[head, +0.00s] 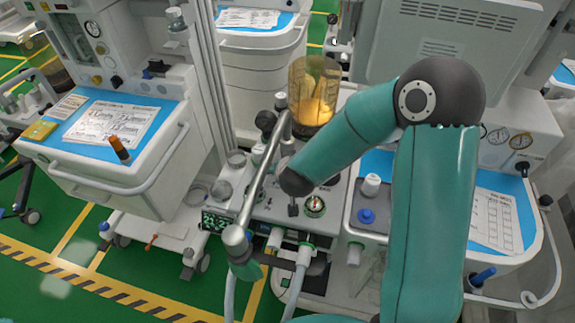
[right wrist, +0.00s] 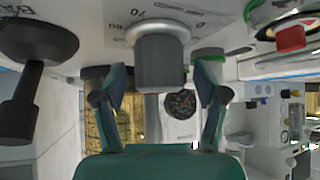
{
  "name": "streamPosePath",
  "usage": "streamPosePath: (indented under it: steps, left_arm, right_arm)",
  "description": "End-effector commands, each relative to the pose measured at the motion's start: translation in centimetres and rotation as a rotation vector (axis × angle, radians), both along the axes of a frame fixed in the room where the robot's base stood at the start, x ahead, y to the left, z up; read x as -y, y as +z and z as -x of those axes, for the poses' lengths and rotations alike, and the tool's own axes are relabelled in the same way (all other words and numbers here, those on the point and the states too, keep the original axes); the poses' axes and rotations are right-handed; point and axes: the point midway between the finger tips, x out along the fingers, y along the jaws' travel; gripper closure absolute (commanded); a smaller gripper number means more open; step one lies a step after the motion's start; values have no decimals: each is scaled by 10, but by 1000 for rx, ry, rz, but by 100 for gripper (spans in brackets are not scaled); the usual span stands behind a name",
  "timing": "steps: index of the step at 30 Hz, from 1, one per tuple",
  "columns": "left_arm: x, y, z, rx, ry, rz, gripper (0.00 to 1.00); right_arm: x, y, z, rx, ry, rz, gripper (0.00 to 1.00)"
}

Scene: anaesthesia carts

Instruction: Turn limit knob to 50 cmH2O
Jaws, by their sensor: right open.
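The limit knob (right wrist: 161,62) is a grey block-shaped grip on a pale round base, close up in the right wrist view. Printed numbers on its scale (right wrist: 190,18), such as 60 and 70, show around it. My right gripper (right wrist: 160,82) is open, with one teal finger on each side of the knob's free end. I cannot tell whether either finger touches it. In the head view my right arm comes in from the right and ends over the cart's panel. Its fingers and the knob cannot be made out there. My left gripper is not in view.
A silver tube (head: 262,185) slants close beside my right wrist. A clear canister with a yellow inside (head: 314,92) stands behind it. A black knob on a stem (right wrist: 35,60) shows left of the gripper.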

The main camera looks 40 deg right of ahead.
Motion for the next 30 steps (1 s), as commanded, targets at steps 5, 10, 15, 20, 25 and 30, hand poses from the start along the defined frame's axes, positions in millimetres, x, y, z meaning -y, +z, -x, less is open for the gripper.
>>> streamPosePath:
  steps: [5,10,15,20,25,30]
  left_arm:
    - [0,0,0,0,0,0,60]
    - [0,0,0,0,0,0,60]
    - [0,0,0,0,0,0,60]
    - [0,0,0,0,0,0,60]
    - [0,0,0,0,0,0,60]
    - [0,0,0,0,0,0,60]
  right_arm:
    - [-4,11,8,3,0,0,28]
    - [-15,33,26,7,3,0,28]
    - [-26,57,48,7,3,0,28]
    - [-34,75,64,7,3,0,28]
    - [-38,82,73,2,1,-1,28]
    - [-38,83,75,0,2,1,28]
